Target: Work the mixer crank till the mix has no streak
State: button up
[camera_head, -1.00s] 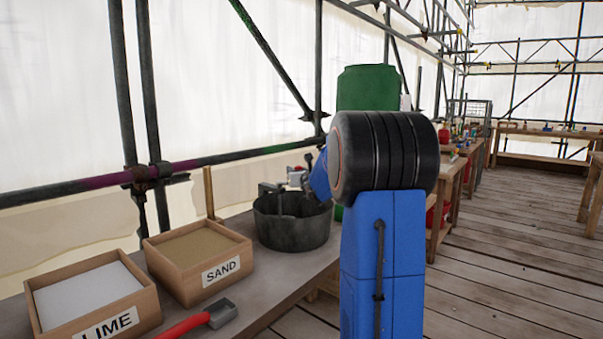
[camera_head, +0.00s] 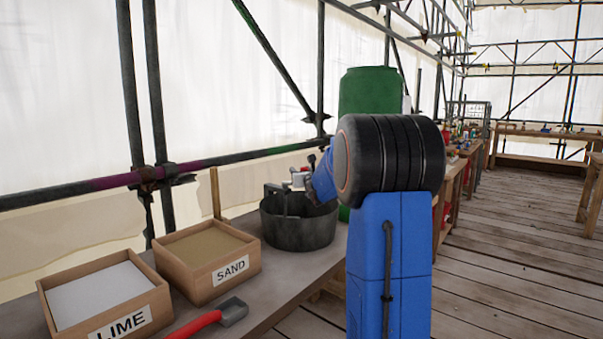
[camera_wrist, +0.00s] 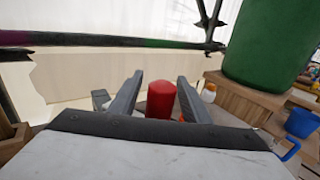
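The dark mixer tub (camera_head: 297,232) stands on the bench in the head view, with metal crank parts (camera_head: 275,192) above its rim. My gripper (camera_head: 298,178) is over the tub, small and partly hidden by my blue wrist. In the wrist view a red upright knob (camera_wrist: 161,100), seemingly the crank handle, sits between the two grey fingers of my gripper (camera_wrist: 160,82). A narrow gap shows on each side of the knob, so the fingers look open around it. The mix inside the tub is hidden by its wall, so streaks cannot be seen.
A sand box (camera_head: 208,262) and a lime box (camera_head: 105,305) stand left of the tub, with a red-handled scoop (camera_head: 215,318) in front. A green barrel (camera_head: 371,90) stands behind my arm. Scaffold poles (camera_head: 160,170) run behind the bench. The plank floor at right is clear.

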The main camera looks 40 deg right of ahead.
jog(key=v, duration=1.7)
jog(key=shift+s, duration=0.25)
jog(key=shift+f, duration=0.1)
